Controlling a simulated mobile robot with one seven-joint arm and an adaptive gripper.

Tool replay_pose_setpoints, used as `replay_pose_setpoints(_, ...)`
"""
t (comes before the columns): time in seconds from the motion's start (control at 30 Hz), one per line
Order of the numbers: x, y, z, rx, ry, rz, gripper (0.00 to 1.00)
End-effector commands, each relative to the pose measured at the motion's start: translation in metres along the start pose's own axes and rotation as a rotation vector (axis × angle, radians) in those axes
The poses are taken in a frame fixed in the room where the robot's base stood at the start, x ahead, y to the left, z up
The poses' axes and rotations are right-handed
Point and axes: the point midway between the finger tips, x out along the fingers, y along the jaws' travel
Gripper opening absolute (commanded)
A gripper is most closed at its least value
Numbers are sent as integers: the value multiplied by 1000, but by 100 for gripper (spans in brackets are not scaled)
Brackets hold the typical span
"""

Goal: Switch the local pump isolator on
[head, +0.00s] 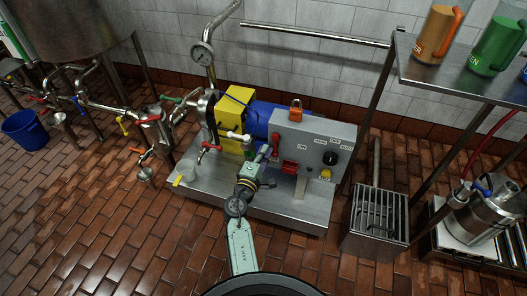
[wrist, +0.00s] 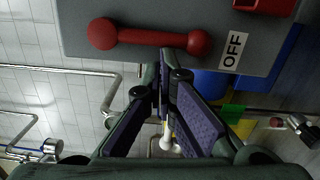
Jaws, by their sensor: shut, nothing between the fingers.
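The local pump isolator appears as a red handle (wrist: 150,38) with rounded ends on a grey panel (wrist: 140,10) in the wrist view. A white OFF label (wrist: 233,50) sits beside its right end. In the head view the grey panel box (head: 318,137) stands on a steel skid, and my gripper (head: 268,149) is at the left part of its front. In the wrist view my gripper (wrist: 170,70) is shut and empty, its fingertips at the handle's right half. I cannot tell whether they touch it. My gripper partly hides the handle in the head view.
An orange padlock (head: 296,111) is on top of the box. A black knob (head: 330,158), a red part (head: 290,167) and a yellow part (head: 325,175) are on its front. A yellow guard (head: 236,112) and blue motor (head: 266,115) stand at left and behind.

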Motion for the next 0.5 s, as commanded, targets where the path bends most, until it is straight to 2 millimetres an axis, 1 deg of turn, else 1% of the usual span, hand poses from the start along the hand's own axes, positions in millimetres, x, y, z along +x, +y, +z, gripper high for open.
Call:
replay_pose_setpoints(0.27, 0, -2, 4, -60, -1, 3, 0)
replay_pose_setpoints(0.5, 0, -6, 11, -178, -2, 7, 0)
